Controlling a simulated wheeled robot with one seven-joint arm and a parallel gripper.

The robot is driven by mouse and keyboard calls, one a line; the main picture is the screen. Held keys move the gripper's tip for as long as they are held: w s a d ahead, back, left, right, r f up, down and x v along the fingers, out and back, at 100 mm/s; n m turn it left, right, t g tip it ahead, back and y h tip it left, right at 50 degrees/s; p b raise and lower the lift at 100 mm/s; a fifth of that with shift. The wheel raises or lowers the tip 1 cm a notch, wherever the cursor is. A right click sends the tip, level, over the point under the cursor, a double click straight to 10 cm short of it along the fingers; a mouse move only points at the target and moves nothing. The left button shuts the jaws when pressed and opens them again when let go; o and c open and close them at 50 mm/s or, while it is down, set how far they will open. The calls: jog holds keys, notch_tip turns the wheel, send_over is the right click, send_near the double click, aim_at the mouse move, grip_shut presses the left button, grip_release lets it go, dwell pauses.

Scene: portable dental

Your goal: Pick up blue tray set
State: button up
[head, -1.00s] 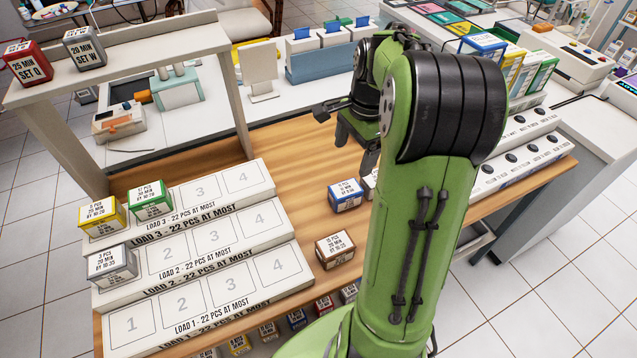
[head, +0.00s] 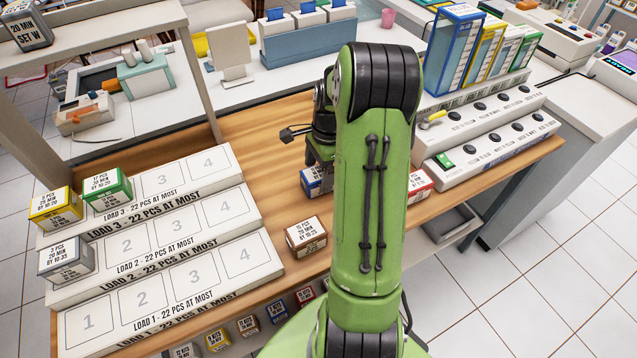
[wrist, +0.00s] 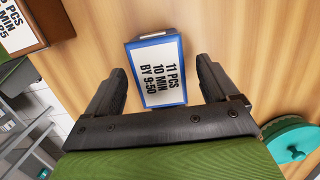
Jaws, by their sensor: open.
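The blue tray set (head: 311,181) is a small box with a white label on the wooden table, partly hidden by my arm in the head view. In the wrist view the blue tray set (wrist: 159,72) shows its label "11 PCS 10 MIN BY 9:50". My gripper (wrist: 160,80) is open, with one finger at each side of the box. Gaps show between fingers and box, and I cannot tell how high the fingers are above the table. In the head view my gripper is mostly hidden by my arm.
A brown box (head: 306,236) stands near the blue one, and a red box (head: 419,185) is at the right behind my arm. Stepped load racks (head: 215,262) hold yellow, green and grey boxes at left. A teal round object (wrist: 290,140) is near my gripper.

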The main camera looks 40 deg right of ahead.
aim_at(319, 172)
jog(key=f, duration=0.3)
jog(key=shift+a+b, duration=0.2)
jog(key=shift+b, duration=0.1)
jog(key=shift+c, duration=0.4)
jog(key=c, duration=1.1)
notch_tip(319, 172, up, 10)
jog(key=p, duration=0.3)
jog(key=shift+p, duration=0.3)
